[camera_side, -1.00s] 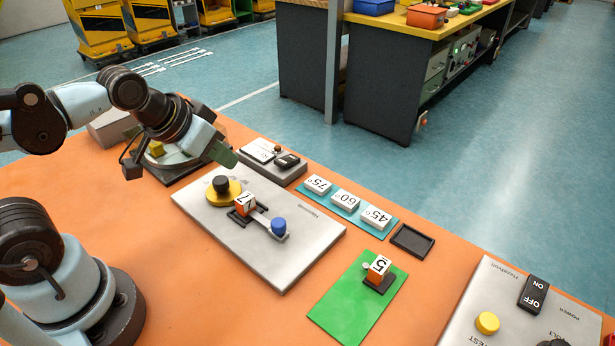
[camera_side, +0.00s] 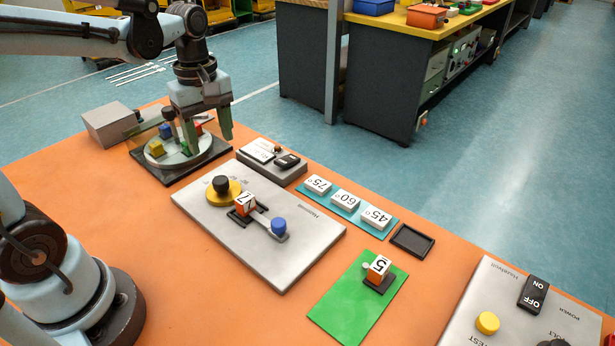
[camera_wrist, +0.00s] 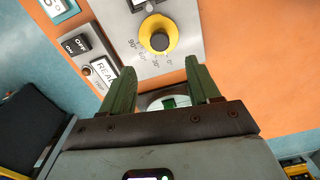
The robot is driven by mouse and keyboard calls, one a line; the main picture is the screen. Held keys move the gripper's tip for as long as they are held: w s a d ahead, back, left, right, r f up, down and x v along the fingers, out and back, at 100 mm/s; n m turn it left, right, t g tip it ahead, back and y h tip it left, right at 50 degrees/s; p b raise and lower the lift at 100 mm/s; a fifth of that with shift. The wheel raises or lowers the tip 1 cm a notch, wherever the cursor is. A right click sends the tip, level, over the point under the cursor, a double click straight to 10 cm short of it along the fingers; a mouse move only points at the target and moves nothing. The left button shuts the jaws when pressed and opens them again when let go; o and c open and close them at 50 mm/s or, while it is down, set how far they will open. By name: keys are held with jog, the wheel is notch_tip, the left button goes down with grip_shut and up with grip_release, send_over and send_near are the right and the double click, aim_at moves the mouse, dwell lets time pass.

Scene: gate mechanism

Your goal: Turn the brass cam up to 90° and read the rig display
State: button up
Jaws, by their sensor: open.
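The brass cam (camera_side: 222,192) is a yellow disc with a black knob on the grey plate (camera_side: 290,258). The wrist view shows the cam (camera_wrist: 159,35) beside printed angle marks from 0° to 90°; I cannot tell its angle. My gripper (camera_side: 210,146) points down with green fingers apart, above the round dish behind the plate. It is empty and apart from the cam. In the wrist view my gripper (camera_wrist: 160,66) spans part of the dish, with the cam beyond the fingertips. I cannot make out a lit rig display.
The round dish (camera_side: 158,158) holds coloured blocks. A grey switch box (camera_side: 272,166) has a black switch and, in the wrist view, a READ label (camera_wrist: 103,71). Orange number blocks and a blue knob (camera_side: 278,226) stand nearby. The orange table left of the plate is clear.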

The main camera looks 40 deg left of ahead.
aim_at(220, 180)
notch_tip(220, 180, down, 11)
jog(key=shift+r, duration=0.1)
dwell(0.5)
jog(key=c, duration=1)
jog(key=shift+c, duration=0.2)
